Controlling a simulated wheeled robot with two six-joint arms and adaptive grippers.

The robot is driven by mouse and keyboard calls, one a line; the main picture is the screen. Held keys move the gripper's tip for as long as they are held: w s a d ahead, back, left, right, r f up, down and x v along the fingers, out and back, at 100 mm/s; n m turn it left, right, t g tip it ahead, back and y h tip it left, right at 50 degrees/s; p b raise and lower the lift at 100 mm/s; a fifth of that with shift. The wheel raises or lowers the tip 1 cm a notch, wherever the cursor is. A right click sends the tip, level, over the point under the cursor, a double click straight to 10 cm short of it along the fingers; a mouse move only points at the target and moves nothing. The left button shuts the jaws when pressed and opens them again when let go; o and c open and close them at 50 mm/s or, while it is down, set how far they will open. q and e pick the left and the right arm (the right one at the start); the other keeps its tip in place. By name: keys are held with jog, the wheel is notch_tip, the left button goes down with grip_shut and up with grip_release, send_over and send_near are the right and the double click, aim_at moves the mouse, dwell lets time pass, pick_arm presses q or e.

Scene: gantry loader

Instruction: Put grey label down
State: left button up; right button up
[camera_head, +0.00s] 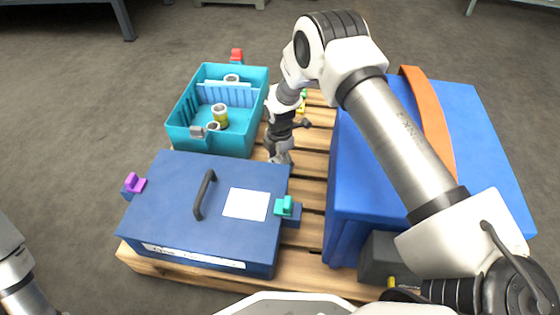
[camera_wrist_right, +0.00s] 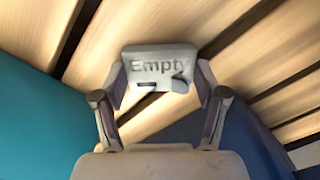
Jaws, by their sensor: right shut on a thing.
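The grey label (camera_wrist_right: 158,62), marked "Empty", is held between the fingers of my right gripper (camera_wrist_right: 162,86) in the right wrist view. Wooden pallet slats show behind it. In the head view my right gripper (camera_head: 280,158) points down over the pallet (camera_head: 313,163), in the gap between the teal bin, the dark blue case and the large blue box. I cannot make out the label clearly there. My left gripper is out of view; only part of my left arm shows at the lower left edge.
The teal bin (camera_head: 176,136) holds several cylindrical parts and has a grey clip (camera_head: 206,131) in front. The dark blue case (camera_head: 165,205) has a handle, purple and teal latches and a white sheet (camera_head: 246,204). The large blue box (camera_head: 352,190) with an orange strap (camera_head: 432,120) stands right.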

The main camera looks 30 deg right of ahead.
jog(key=o, duration=1.1)
jog(key=shift+f, duration=0.1)
jog(key=shift+o, duration=0.2)
notch_tip(320, 180, up, 12)
jog(key=p, duration=0.7)
jog(key=shift+r+p, duration=0.2)
jog(key=shift+p, duration=0.2)
